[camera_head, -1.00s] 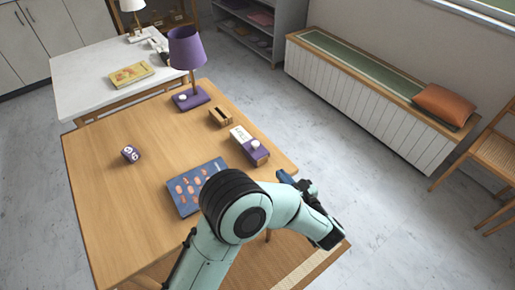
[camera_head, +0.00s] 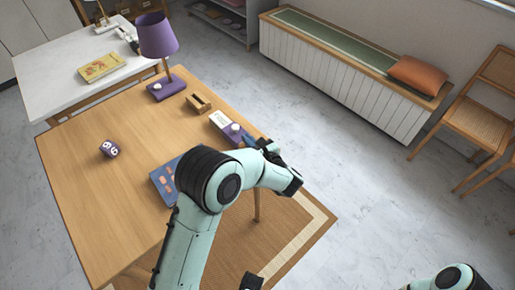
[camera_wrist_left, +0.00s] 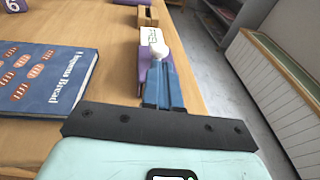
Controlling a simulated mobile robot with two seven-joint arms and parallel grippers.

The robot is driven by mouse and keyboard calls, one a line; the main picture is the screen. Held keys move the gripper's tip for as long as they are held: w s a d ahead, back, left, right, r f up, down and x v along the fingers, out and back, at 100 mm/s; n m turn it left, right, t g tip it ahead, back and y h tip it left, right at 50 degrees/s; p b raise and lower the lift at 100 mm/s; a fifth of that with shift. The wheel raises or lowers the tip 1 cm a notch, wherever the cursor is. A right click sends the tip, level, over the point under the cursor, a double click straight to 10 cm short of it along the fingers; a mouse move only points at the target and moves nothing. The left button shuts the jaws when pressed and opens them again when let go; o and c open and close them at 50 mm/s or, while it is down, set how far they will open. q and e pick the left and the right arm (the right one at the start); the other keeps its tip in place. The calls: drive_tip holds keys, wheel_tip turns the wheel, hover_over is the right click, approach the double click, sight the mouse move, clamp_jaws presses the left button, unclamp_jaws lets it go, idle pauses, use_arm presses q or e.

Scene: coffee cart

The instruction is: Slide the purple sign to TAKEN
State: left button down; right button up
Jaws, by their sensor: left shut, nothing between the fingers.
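The purple sign (camera_head: 219,119) lies near the right edge of the wooden table, with a white lettered face and a white round knob (camera_head: 236,127). In the left wrist view the face of the sign (camera_wrist_left: 151,35) appears to read FREE, and the knob (camera_wrist_left: 158,50) is just past my fingertips. My left gripper (camera_head: 249,141) is shut and empty at the near end of the sign. Its blue fingers (camera_wrist_left: 162,72) point along the sign and overlap its near end in the wrist view. I cannot tell whether they touch it.
On the wooden table (camera_head: 95,190) are a blue book (camera_head: 163,184), a purple numbered cube (camera_head: 109,149), a wooden slotted block (camera_head: 198,104) and a purple lamp (camera_head: 158,38). A bench (camera_head: 345,85) stands beyond open floor at the right.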

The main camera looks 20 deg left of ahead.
sight(233, 128)
use_arm(q)
drive_tip(key=shift+x, duration=2.15)
use_arm(e)
drive_tip(key=shift+r, duration=0.15)
use_arm(q)
drive_tip(key=shift+a, duration=0.1)
drive_tip(key=b+x, duration=0.1)
drive_tip(key=x, duration=0.1)
drive_tip(key=b+x, duration=0.2)
drive_tip(key=shift+s+a, duration=0.1)
drive_tip(key=shift+a, duration=0.45)
drive_tip(key=a, duration=0.1)
drive_tip(key=w+a+b, duration=0.1)
drive_tip(key=a+b, duration=0.1)
drive_tip(key=a, duration=0.1)
drive_tip(key=shift+w+r, duration=0.2)
drive_tip(key=shift+w, duration=0.15)
drive_tip(key=shift+r, duration=0.3)
use_arm(e)
drive_tip(key=w+d+f+t, duration=0.1)
drive_tip(key=w+f, duration=0.3)
drive_tip(key=f, duration=0.1)
drive_tip(key=shift+w+d+f+t+h, duration=0.35)
drive_tip(key=shift+d+t+h, duration=0.05)
use_arm(q)
drive_tip(key=shift+a, duration=0.15)
